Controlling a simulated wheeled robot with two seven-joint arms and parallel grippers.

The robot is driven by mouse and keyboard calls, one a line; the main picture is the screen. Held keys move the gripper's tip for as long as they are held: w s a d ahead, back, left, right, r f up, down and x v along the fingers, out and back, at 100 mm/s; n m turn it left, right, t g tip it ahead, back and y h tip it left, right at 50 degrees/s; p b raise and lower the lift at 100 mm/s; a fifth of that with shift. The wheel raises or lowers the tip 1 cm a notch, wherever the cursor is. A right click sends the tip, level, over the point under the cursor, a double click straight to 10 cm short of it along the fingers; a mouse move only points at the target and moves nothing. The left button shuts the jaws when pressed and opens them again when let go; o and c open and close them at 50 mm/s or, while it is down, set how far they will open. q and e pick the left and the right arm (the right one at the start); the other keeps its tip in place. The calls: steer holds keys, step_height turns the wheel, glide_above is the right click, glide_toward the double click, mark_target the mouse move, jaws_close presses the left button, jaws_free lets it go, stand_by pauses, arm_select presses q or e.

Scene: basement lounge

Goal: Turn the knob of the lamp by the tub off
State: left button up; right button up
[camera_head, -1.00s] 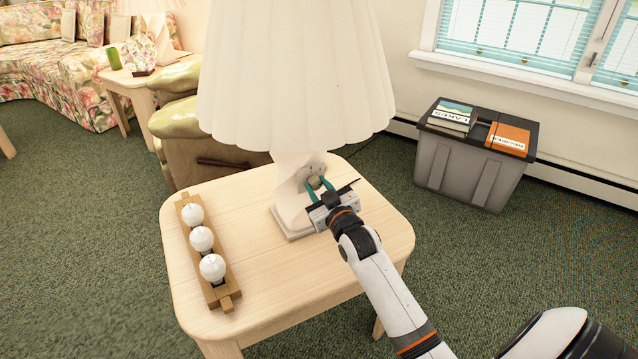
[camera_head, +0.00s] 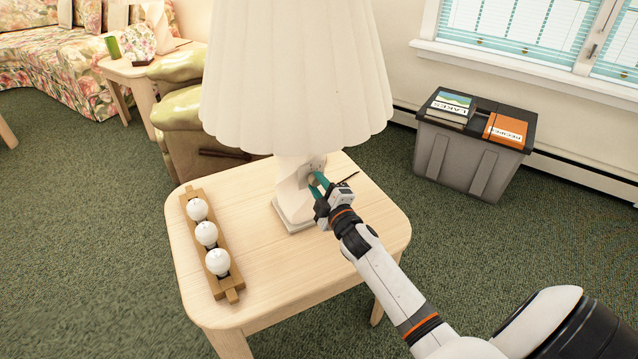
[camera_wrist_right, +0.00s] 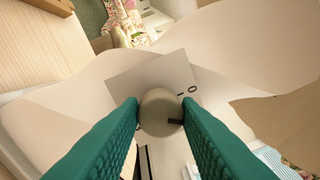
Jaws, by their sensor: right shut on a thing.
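The white lamp (camera_head: 297,70) with a pleated shade stands on a light wooden side table (camera_head: 290,290). Its knob (camera_wrist_right: 160,112) is round and beige with a dark mark at its lower right edge, in front of a plate with small markings on the lamp's base. My right gripper (camera_head: 316,182) reaches the lamp's base from the right, below the shade. In the right wrist view its green fingers (camera_wrist_right: 162,115) are shut on the knob, one at each side. My left gripper is not in view.
A wooden rack with several white bulbs (camera_head: 207,235) lies on the table's left side. A grey tub (camera_head: 465,155) with books on its lid stands at the right by the wall. A green armchair (camera_head: 190,110) is close behind the table.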

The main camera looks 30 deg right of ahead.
steer(key=n, duration=0.3)
steer(key=shift+n, duration=0.3)
steer(key=shift+n+y, duration=0.3)
steer(key=shift+n, duration=1.3)
steer(key=o, duration=1)
